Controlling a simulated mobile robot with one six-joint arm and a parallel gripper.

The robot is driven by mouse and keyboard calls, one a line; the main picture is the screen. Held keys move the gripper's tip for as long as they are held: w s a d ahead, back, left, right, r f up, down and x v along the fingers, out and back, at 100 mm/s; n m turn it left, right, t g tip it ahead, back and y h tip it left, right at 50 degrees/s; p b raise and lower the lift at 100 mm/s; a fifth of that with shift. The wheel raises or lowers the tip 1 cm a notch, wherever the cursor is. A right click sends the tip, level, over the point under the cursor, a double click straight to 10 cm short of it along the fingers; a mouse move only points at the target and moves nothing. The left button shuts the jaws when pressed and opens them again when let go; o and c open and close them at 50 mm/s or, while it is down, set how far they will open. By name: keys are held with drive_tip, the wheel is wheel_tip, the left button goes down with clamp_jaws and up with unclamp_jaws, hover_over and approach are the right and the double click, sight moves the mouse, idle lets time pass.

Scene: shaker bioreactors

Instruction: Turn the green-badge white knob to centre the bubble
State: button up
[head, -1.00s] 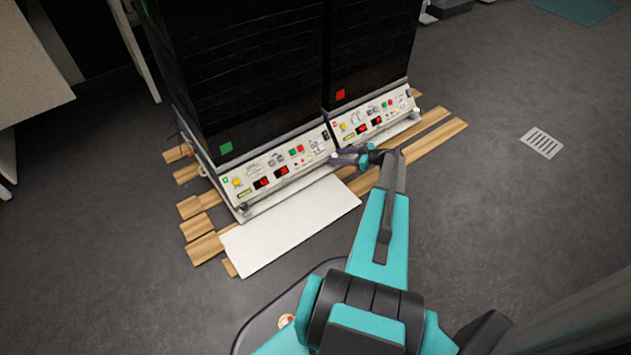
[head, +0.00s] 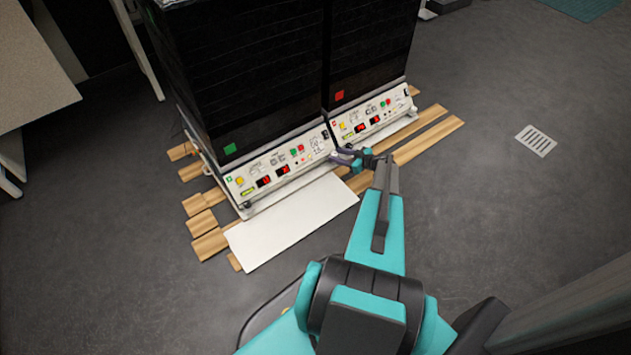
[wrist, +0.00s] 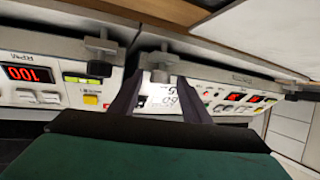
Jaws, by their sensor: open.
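The left shaker carries a green badge (head: 230,149); the right one carries a red badge (head: 338,96). My gripper (head: 341,158) is at the green-badge shaker's lower right corner, near the gap between the units. In the wrist view my gripper (wrist: 158,98) is open, its two dark fingers on either side of a pale grey-white knob (wrist: 160,66). I cannot tell whether they touch it. A yellow-green level strip (head: 247,191) shows on the green-badge panel, too small to read its bubble. Another level strip (wrist: 82,79) is on the neighbouring panel in the wrist view.
Another grey knob (wrist: 100,56) stands left of my fingers in the wrist view. A white board (head: 290,222) lies in front of the left shaker. Wooden slats (head: 430,134) lie under the units. Open floor with a drain grate (head: 536,140) is at right.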

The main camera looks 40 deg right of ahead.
drive_tip(key=shift+a+r+p, duration=0.15)
drive_tip(key=shift+r+p, duration=0.05)
drive_tip(key=shift+p, duration=0.1)
drive_tip(key=shift+s+a+f+m+h+p, duration=0.15)
drive_tip(key=shift+m+h+p, duration=0.2)
drive_tip(key=shift+m+h, duration=0.35)
drive_tip(key=shift+a+f+m+t+h+b, duration=0.1)
drive_tip(key=shift+m+t+h+b, duration=0.2)
drive_tip(key=shift+m+h+b, duration=0.4)
drive_tip(key=shift+a+m+h+b, duration=0.15)
drive_tip(key=shift+m+h+b, duration=0.25)
drive_tip(key=shift+h+b, duration=0.5)
drive_tip(key=m+h+b, duration=0.2)
drive_tip(key=b, duration=0.5)
drive_tip(key=shift+a+b, duration=0.15)
drive_tip(key=shift+b, duration=0.25)
